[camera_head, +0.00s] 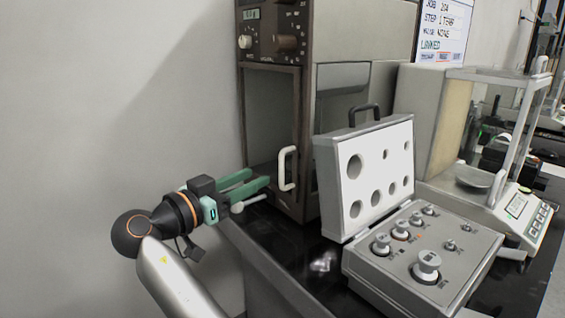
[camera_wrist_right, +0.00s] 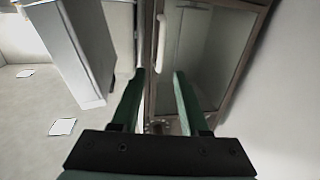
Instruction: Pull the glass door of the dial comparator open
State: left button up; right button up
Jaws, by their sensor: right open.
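The dial comparator (camera_head: 305,105) is a tall brown-framed cabinet with knobs at the top. Its glass door (camera_head: 262,115) shows on the front face and looks shut. A white D-shaped handle (camera_head: 287,168) sits at the door's lower right edge. My right gripper (camera_head: 262,181) has green fingers and is open and empty, just left of the handle. In the right wrist view the two fingers (camera_wrist_right: 155,98) stand apart in front of the door (camera_wrist_right: 200,55), and the white handle (camera_wrist_right: 161,42) lies beyond their tips. My left gripper is not in view.
An open weight case (camera_head: 422,258) with several weights stands right of the comparator, its lid (camera_head: 372,175) upright near the door. A glass-sided balance (camera_head: 490,190) is further right. A wall is at the left. Black tabletop (camera_head: 290,245) is bare in front of the comparator.

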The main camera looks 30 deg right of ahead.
aim_at(282, 183)
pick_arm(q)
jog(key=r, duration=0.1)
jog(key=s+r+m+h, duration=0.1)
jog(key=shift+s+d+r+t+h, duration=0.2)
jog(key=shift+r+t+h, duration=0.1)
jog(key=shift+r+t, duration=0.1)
pick_arm(e)
jog(key=x, duration=1)
jog(key=shift+a, duration=0.1)
jog(key=shift+c, duration=0.2)
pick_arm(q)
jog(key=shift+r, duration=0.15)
pick_arm(e)
jog(key=shift+f, duration=0.1)
grip_shut()
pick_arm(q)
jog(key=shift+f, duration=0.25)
